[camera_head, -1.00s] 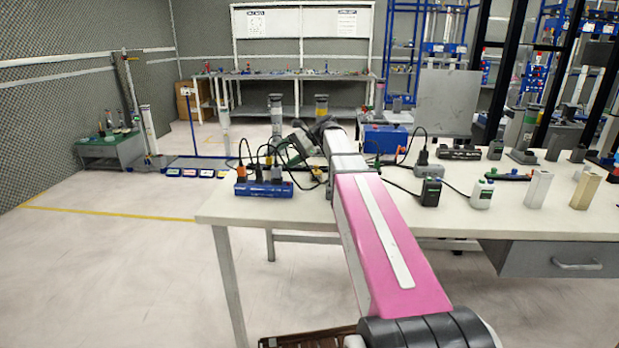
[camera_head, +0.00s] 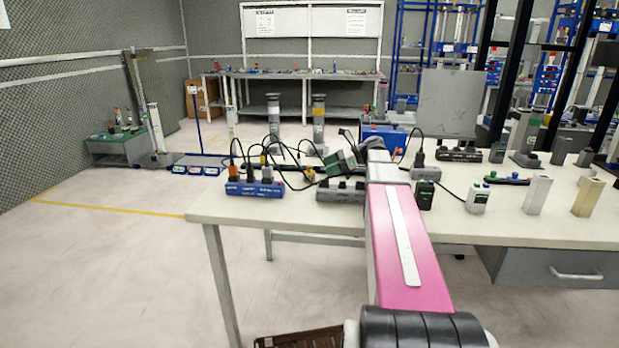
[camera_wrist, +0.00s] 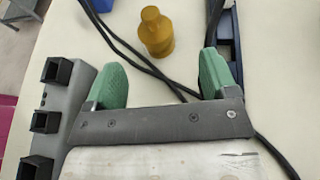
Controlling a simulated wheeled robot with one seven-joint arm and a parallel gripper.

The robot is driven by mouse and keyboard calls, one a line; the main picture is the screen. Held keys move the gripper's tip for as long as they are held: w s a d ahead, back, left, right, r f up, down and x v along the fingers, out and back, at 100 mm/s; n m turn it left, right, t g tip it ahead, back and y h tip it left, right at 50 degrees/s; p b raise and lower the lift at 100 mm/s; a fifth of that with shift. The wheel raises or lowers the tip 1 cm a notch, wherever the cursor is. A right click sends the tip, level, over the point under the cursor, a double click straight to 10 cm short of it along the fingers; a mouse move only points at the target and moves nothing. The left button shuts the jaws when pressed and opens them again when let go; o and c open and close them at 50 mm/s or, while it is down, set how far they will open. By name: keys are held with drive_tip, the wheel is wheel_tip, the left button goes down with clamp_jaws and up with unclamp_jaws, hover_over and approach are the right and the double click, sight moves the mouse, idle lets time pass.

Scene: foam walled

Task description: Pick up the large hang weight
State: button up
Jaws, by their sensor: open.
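A brass-coloured weight (camera_wrist: 157,32) with a narrower knob on top stands on the white table in the wrist view. I take it for the large hang weight. My gripper (camera_wrist: 162,78) has two green fingers, spread apart and empty. The weight is ahead of the gap between them, a little beyond the fingertips and not touched. A black cable lies between the gripper and the weight.
A blue power strip (camera_head: 255,189) with plugs is at the table's left end. A dark socket block (camera_head: 338,190) lies beside my gripper and shows in the wrist view (camera_wrist: 45,120). A blue box (camera_head: 385,135) stands behind. Chargers and metal blocks (camera_head: 537,194) are to the right.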

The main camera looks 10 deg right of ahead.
sight(313, 172)
drive_tip(key=x, duration=0.7)
drive_tip(key=shift+s+a, duration=0.25)
drive_tip(key=shift+c, duration=0.3)
drive_tip(key=c, duration=1.3)
drive_tip(key=shift+o, duration=0.2)
